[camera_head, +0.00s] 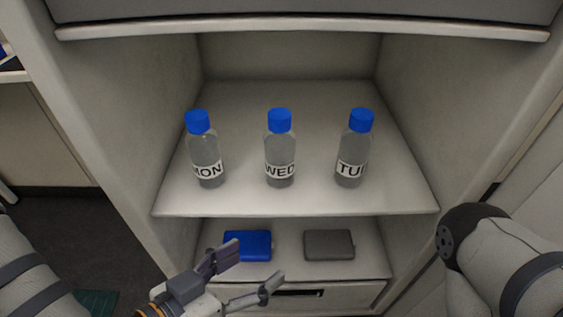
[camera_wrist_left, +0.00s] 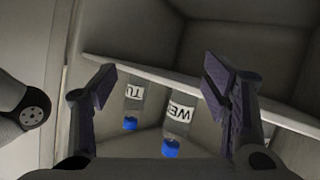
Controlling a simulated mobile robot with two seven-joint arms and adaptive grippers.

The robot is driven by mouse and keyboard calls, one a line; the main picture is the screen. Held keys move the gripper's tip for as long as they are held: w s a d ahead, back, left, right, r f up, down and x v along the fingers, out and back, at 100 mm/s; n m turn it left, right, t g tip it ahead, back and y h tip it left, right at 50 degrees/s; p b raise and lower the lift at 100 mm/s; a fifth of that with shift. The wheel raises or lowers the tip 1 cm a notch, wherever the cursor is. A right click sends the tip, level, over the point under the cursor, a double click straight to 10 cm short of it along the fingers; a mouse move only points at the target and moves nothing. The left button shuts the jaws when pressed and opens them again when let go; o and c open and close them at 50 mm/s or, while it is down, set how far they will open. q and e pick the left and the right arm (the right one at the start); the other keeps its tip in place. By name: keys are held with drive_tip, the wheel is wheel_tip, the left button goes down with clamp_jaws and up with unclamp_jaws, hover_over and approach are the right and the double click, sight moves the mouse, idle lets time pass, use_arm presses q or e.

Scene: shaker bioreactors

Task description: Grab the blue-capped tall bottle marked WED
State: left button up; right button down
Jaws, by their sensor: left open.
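The WED bottle (camera_head: 280,150) is tall and clear with a blue cap. It stands upright in the middle of the upper shelf (camera_head: 300,207), between the MON bottle (camera_head: 206,150) on the left and the TUE bottle (camera_head: 354,150) on the right, whose label is partly turned away. My left gripper (camera_head: 254,270) is open and empty, in front of and below the shelf edge, apart from the bottles. In the left wrist view, the WED bottle (camera_wrist_left: 178,122) appears upside down between the open fingers (camera_wrist_left: 160,88), with the TUE bottle (camera_wrist_left: 133,102) beside it. My right gripper is not in view.
A lower shelf (camera_head: 290,268) holds a blue box (camera_head: 248,245) and a grey box (camera_head: 329,245). A drawer with a dark handle slot (camera_head: 300,293) is below. Side walls enclose the upper shelf, and there is free room between the bottles.

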sight(281, 139)
use_arm(q)
drive_tip(key=w+a+r+m+t, duration=0.1)
drive_tip(key=w+a+r+t, duration=0.1)
drive_tip(key=w+r+t, duration=0.65)
drive_tip(key=w+d+r+g, duration=0.1)
drive_tip(key=w+d, duration=0.1)
drive_tip(key=w, duration=0.1)
drive_tip(key=w+d+r+g+b, duration=0.1)
drive_tip(key=w+d, duration=0.1)
drive_tip(key=w, duration=0.1)
drive_tip(key=w+d+g+b, duration=0.1)
drive_tip(key=w+d, duration=0.2)
drive_tip(key=shift+r+h, duration=0.4)
drive_tip(key=c, duration=1.4)
drive_tip(key=shift+c, duration=0.2)
